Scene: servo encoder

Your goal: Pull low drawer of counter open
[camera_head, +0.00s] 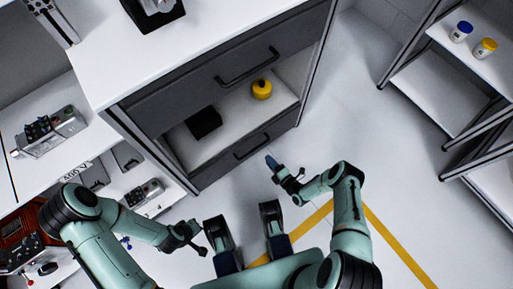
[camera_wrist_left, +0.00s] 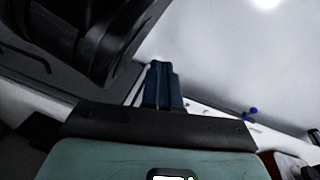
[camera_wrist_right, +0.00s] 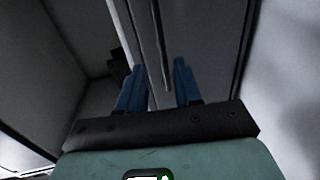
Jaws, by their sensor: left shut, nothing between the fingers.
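The grey counter's low drawer (camera_head: 270,139) is flush with the counter, with a dark bar handle (camera_head: 252,147) across its front. My right gripper (camera_head: 271,161) is just right of and in front of this handle. In the right wrist view its blue fingers (camera_wrist_right: 160,88) are apart, and the handle bar (camera_wrist_right: 161,45) shows ahead between them; I cannot tell whether they touch it. My left gripper (camera_head: 202,249) hangs low, away from the drawer. In the left wrist view its blue fingers (camera_wrist_left: 162,85) are together and empty.
Above the low drawer is an open shelf with a yellow round object (camera_head: 261,89) and a black box (camera_head: 203,123). An upper drawer (camera_head: 225,75) is shut. A rack (camera_head: 440,85) stands at the right. The floor (camera_head: 370,110) between is clear.

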